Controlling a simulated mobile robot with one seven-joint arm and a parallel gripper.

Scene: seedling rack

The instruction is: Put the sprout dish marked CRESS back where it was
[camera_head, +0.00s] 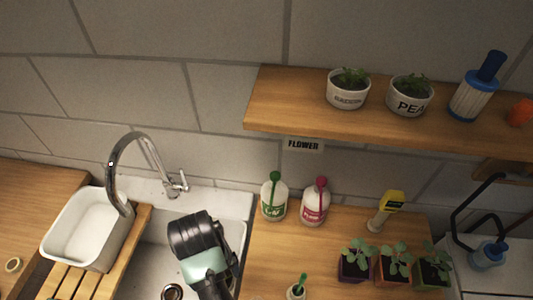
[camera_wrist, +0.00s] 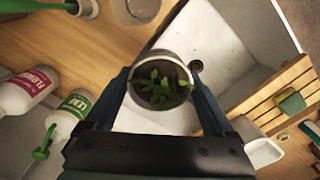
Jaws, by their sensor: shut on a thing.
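My gripper (camera_wrist: 160,76) is shut on a round white dish (camera_wrist: 153,57) of green sprouts in dark soil, with one finger on each side of it. The wrist view looks down into the dish, held above the sink area; any marking on its side is hidden. In the head view my arm is over the sink, and the gripper and held dish cannot be made out. On the wooden shelf (camera_head: 285,112) stand two similar dishes, one reading like RADISH (camera_head: 348,97) and one marked PEA (camera_head: 408,104). No CRESS marking is readable.
The shelf is bare left of the RADISH dish. A blue-topped bottle (camera_head: 472,95) stands right of PEA. Below are two labelled bottles (camera_head: 273,200), a yellow-headed tool (camera_head: 390,205) and several potted seedlings (camera_head: 395,270). A curved tap (camera_head: 115,165) and a white tub (camera_head: 85,225) are at left.

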